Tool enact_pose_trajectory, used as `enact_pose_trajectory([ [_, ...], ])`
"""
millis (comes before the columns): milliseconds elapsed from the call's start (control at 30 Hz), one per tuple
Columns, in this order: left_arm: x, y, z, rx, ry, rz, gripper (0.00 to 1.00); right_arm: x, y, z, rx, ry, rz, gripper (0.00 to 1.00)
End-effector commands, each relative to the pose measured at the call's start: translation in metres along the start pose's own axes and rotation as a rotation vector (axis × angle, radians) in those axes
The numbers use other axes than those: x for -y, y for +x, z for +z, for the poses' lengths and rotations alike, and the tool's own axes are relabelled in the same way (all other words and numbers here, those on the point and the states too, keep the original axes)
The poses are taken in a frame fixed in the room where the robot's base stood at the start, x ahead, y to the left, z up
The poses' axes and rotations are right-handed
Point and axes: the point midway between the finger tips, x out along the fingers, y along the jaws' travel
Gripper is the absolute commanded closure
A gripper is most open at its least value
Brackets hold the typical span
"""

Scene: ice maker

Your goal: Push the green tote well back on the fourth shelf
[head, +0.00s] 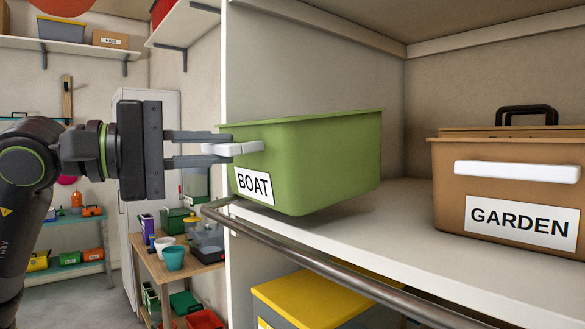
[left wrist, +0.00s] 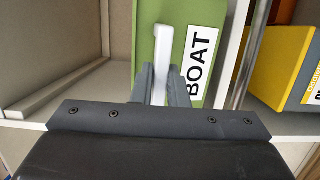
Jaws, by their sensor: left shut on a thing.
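The green tote (head: 325,155), labelled BOAT, is at the left end of the white shelf (head: 395,215), with its labelled face near the front rail. Its base looks slightly tilted; I cannot tell whether all of it touches the shelf. My left gripper (head: 232,150) is shut on the tote's white handle (head: 250,147). In the left wrist view, the fingers (left wrist: 165,85) straddle the handle (left wrist: 163,55) beside the BOAT label (left wrist: 202,50) on the green tote (left wrist: 145,40). My right gripper is not in view.
A metal rail (head: 300,258) runs along the shelf's front edge. A brown GARDEN tote (head: 445,185) stands to the right, with a gap between the totes. A white side panel (head: 270,70) bounds the shelf at left. A yellow-lidded bin (head: 310,295) sits below.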

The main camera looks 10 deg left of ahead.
Motion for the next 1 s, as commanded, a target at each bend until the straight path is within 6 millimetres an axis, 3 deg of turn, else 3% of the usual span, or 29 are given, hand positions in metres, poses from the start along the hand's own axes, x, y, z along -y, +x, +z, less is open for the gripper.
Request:
enact_pose_trajectory([
  [1000, 0.006, -0.069, 0.017, -0.001, -0.011, -0.009, 1.0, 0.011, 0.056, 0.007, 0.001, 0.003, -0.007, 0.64],
])
